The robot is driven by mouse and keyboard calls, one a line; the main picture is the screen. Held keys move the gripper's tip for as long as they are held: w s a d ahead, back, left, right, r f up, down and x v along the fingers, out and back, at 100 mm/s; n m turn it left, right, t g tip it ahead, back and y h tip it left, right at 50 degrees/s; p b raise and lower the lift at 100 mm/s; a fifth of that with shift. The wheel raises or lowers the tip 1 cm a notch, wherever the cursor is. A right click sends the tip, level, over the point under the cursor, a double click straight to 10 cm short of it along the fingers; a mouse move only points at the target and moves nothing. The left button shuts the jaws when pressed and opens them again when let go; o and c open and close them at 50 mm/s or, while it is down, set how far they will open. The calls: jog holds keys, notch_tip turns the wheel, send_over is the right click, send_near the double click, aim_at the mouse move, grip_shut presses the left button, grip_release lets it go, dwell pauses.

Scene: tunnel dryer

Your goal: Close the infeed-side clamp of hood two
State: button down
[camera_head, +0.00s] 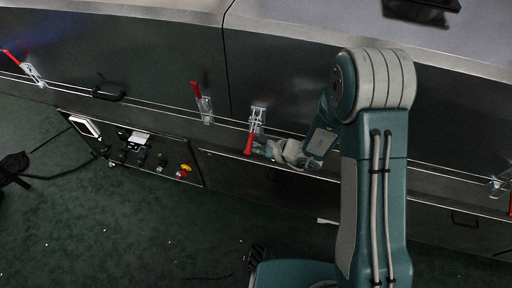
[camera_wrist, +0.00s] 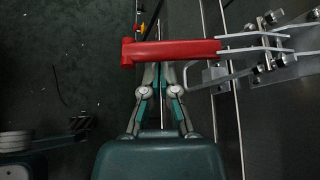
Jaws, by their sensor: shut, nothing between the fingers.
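A toggle clamp (camera_head: 258,115) sits on the dark hood side just right of the panel seam, its red handle (camera_head: 249,140) hanging down. In the wrist view the red handle (camera_wrist: 170,51) lies across, joined to the clamp's metal links (camera_wrist: 255,45) at right. My gripper (camera_head: 264,149) is at this handle; in the wrist view my gripper (camera_wrist: 160,72) is shut and empty, its fingertips close against the handle's near side. I cannot tell whether they touch. No label shows which hood is number two.
Another clamp (camera_head: 205,108) left of the seam has its red handle (camera_head: 196,90) pointing up. More clamps show at far left (camera_head: 33,73) and far right (camera_head: 497,187). A control panel (camera_head: 190,155) is below left, and a thin rail (camera_head: 150,105) runs along the hoods. Green floor is open in front.

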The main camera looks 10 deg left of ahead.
jog(key=shift+s+r+m+g, duration=0.2)
jog(key=shift+r+m+g, duration=0.1)
jog(key=shift+r, duration=0.25)
notch_tip(320, 180, up, 10)
jog(key=f+m+g, duration=0.1)
jog(key=m+g, duration=0.4)
jog(key=g, duration=0.1)
send_over(256, 125)
jog(key=s+d, duration=0.1)
jog(key=s, duration=0.4)
jog(key=shift+w+r+y, duration=0.15)
jog(key=shift+r+y, duration=0.1)
jog(key=shift+y, duration=0.15)
jog(key=shift+r, duration=0.1)
notch_tip(256, 125, up, 10)
dwell(0.3)
dwell(0.5)
